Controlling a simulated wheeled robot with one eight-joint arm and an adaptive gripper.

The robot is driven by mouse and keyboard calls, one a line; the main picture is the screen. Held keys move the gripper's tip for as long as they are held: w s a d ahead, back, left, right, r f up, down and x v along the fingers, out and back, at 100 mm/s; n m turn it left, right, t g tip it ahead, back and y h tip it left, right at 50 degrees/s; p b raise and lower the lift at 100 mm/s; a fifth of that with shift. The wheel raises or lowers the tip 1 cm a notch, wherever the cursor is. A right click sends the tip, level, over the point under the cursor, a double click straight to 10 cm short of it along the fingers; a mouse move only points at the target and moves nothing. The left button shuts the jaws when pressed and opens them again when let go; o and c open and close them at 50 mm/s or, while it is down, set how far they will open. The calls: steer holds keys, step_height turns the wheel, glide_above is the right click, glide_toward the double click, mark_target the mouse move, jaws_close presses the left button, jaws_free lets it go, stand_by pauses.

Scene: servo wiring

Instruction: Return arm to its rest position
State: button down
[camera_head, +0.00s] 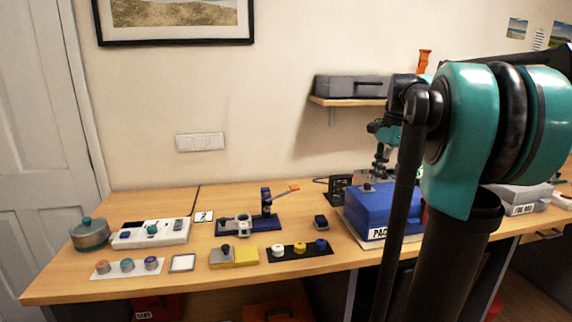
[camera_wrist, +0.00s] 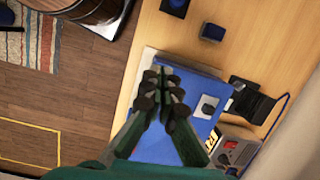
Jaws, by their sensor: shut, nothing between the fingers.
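My gripper (camera_wrist: 162,84) shows in the wrist view with its two fingers together, shut and empty, above the blue box. The blue box (camera_head: 372,209) stands on the workbench at the right of the middle, partly hidden by my arm. It also shows beneath the fingers in the wrist view (camera_wrist: 190,84).
The wooden workbench (camera_head: 110,205) runs along the wall. A shelf (camera_head: 345,101) with a grey case (camera_head: 350,86) hangs above.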

steer(key=s+a+f+n, duration=0.1)
steer(key=s+f+n, duration=0.1)
steer(key=f, duration=0.4)
steer(key=s+a+f+n+t+h, duration=0.1)
steer(key=s+a+f+n, duration=0.1)
steer(key=f, duration=0.3)
steer(key=s+a+f+n+t, duration=0.1)
steer(key=s+a+f+n, duration=0.1)
steer(key=f, duration=0.4)
steer(key=shift+s+f+n, duration=0.3)
steer(key=shift+s+n, duration=0.35)
steer(key=shift+n, duration=0.15)
steer(key=s+a+f+n+t+h, duration=0.1)
steer(key=s+a+f+n+t, duration=0.1)
steer(key=s+f+n, duration=0.5)
steer(key=s+f, duration=0.4)
steer(key=f, duration=0.2)
steer(key=shift+s+a, duration=0.15)
steer(key=shift+a, duration=0.05)
